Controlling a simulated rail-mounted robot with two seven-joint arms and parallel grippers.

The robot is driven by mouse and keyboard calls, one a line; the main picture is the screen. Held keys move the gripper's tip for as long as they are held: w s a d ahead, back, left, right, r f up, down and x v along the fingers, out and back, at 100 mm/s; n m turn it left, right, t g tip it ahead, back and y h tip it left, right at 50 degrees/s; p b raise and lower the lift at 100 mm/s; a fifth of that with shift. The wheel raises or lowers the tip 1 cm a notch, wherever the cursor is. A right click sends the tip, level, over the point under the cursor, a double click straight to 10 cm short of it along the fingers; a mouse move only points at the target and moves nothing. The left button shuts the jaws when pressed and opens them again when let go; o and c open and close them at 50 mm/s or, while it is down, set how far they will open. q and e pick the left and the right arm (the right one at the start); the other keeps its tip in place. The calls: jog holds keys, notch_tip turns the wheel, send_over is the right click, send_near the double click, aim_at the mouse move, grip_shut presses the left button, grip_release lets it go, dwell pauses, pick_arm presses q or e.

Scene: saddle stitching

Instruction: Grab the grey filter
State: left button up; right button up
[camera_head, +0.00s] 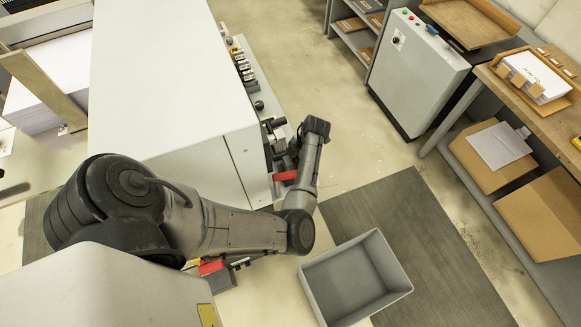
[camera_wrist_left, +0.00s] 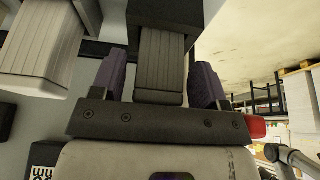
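The grey filter (camera_wrist_left: 160,65), a ribbed grey block under a dark block, shows between the two purple-grey fingers of my left gripper (camera_wrist_left: 160,82) in the left wrist view. One finger is on each side. A thin gap shows at the left finger; contact at the right finger is unclear. In the head view my left gripper (camera_head: 277,152) is at the side of the white machine (camera_head: 165,75), and the filter cannot be made out there. A dark part with a red piece (camera_head: 211,267), probably my right gripper, is partly hidden behind my left arm; its fingers are unclear.
A paler ribbed block (camera_wrist_left: 38,45) is left of the filter in the wrist view. A control cabinet (camera_head: 415,75) and a workbench (camera_head: 540,115) line the right. Floor between is clear.

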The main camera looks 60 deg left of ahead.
pick_arm(q)
jog(key=c, duration=0.8)
jog(key=shift+c, duration=0.2)
